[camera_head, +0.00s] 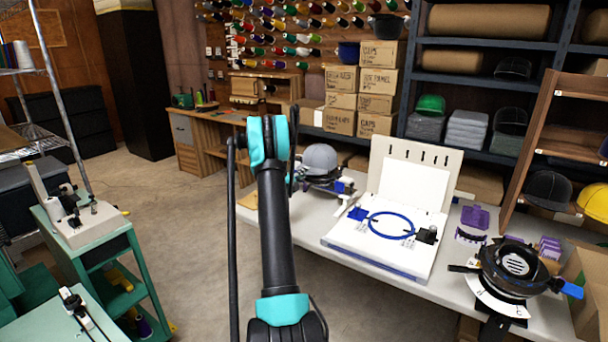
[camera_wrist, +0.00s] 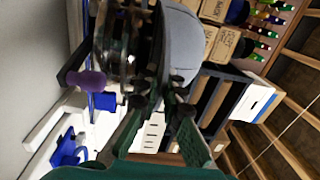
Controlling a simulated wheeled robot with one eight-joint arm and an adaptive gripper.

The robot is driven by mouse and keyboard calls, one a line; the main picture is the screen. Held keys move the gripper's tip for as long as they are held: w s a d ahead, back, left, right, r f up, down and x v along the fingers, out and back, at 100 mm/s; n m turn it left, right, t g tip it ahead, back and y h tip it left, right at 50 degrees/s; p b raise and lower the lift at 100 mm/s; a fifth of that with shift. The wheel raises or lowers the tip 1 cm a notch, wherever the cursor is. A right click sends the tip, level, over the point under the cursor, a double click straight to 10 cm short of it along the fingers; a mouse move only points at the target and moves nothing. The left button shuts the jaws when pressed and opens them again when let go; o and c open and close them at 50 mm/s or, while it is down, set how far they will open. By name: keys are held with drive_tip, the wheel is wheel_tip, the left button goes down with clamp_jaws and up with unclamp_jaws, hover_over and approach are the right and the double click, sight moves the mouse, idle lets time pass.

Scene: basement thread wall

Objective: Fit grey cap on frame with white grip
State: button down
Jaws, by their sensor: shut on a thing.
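The grey cap (camera_head: 320,158) sits at the table's left end in the head view, on or against a dark ring-shaped frame (camera_head: 318,181). In the wrist view the cap (camera_wrist: 182,45) is close beside the frame's metal hoop (camera_wrist: 125,40); how far it is seated I cannot tell. A purple-looking grip (camera_wrist: 86,80) sticks out of this frame; I cannot make out a white grip on it. My gripper (camera_wrist: 158,98) is shut on the cap's lower edge, its green fingers reaching up to it. In the head view my arm largely hides the gripper.
A white board with a blue hoop (camera_head: 391,225) stands mid-table. Right of it are a purple part (camera_head: 475,217) and a round dark fixture (camera_head: 512,268) with a blue grip (camera_head: 568,288). Boxes (camera_head: 376,85) and shelves stand behind.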

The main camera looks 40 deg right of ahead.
drive_tip(key=shift+f, duration=1.15)
drive_tip(key=c, duration=1.6)
unclamp_jaws()
drive_tip(key=shift+a, duration=0.1)
